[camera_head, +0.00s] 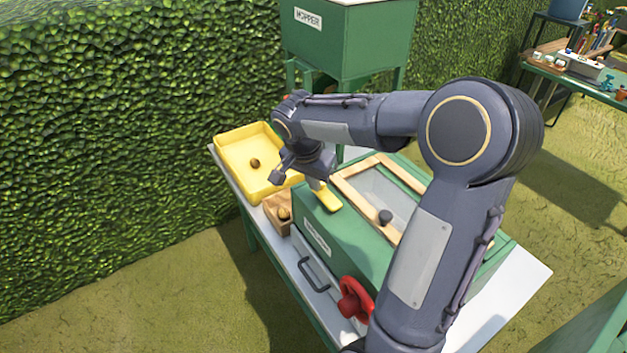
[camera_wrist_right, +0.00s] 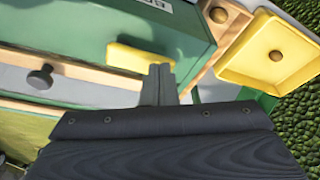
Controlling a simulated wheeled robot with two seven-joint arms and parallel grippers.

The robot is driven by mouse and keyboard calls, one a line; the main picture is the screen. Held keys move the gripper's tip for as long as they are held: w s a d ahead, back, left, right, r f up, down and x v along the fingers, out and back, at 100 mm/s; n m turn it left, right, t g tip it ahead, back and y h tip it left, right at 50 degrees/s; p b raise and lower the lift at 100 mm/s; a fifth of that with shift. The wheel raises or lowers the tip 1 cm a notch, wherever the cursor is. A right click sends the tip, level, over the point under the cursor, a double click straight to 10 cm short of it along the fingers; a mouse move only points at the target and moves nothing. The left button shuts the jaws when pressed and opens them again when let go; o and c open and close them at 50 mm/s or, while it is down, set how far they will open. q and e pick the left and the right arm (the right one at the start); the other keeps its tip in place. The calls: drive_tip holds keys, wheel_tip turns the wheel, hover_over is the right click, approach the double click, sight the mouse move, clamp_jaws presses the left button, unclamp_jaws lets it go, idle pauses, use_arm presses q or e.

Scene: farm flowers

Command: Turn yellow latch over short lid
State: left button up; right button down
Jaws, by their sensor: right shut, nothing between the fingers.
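The yellow latch (camera_head: 328,199) lies on top of the green box (camera_head: 325,222), near the left end of the wood-framed lid (camera_head: 352,190). The lid has a clear panel and a dark round knob (camera_head: 385,216). My right gripper (camera_head: 317,184) is shut and empty, its tips right by the latch; whether they touch it I cannot tell. In the right wrist view the latch (camera_wrist_right: 138,60) is just beyond the shut fingertips (camera_wrist_right: 160,70), and the knob (camera_wrist_right: 40,77) is at the left. My left gripper is out of view.
A yellow tray (camera_head: 238,160) holding a brown round object stands behind the box. A small wooden box (camera_head: 275,207) sits beside it. A red handle (camera_head: 354,298) and a drawer with a dark pull (camera_head: 311,275) are on the front. A green hopper (camera_head: 345,45) stands behind.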

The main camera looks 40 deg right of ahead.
drive_tip(key=shift+w+d+m+b, duration=0.15)
drive_tip(key=shift+d+m+b, duration=0.15)
drive_tip(key=shift+m, duration=0.4)
drive_tip(key=shift+w+d+f+m+g+b, duration=0.15)
drive_tip(key=shift+d+m+g+b, duration=0.3)
drive_tip(key=shift+m, duration=0.65)
drive_tip(key=m, duration=0.2)
drive_tip(key=d+m+g, duration=0.1)
drive_tip(key=shift+d+m, duration=0.3)
drive_tip(key=shift+m, duration=0.1)
drive_tip(key=m, duration=0.1)
drive_tip(key=d+m, duration=0.1)
drive_tip(key=m+g, duration=0.1)
drive_tip(key=shift+s+d+m, duration=0.25)
drive_tip(key=shift+m, duration=0.05)
drive_tip(key=m, duration=0.1)
drive_tip(key=s+d+m+y, duration=0.1)
drive_tip(key=m, duration=0.1)
drive_tip(key=m+g, duration=0.1)
drive_tip(key=shift+s+d+m+p, duration=0.15)
drive_tip(key=shift+d+m+p, duration=0.15)
drive_tip(key=shift+m+p, duration=0.1)
drive_tip(key=shift+a, duration=0.15)
drive_tip(key=shift+s+a, duration=0.4)
drive_tip(key=shift+a, duration=0.2)
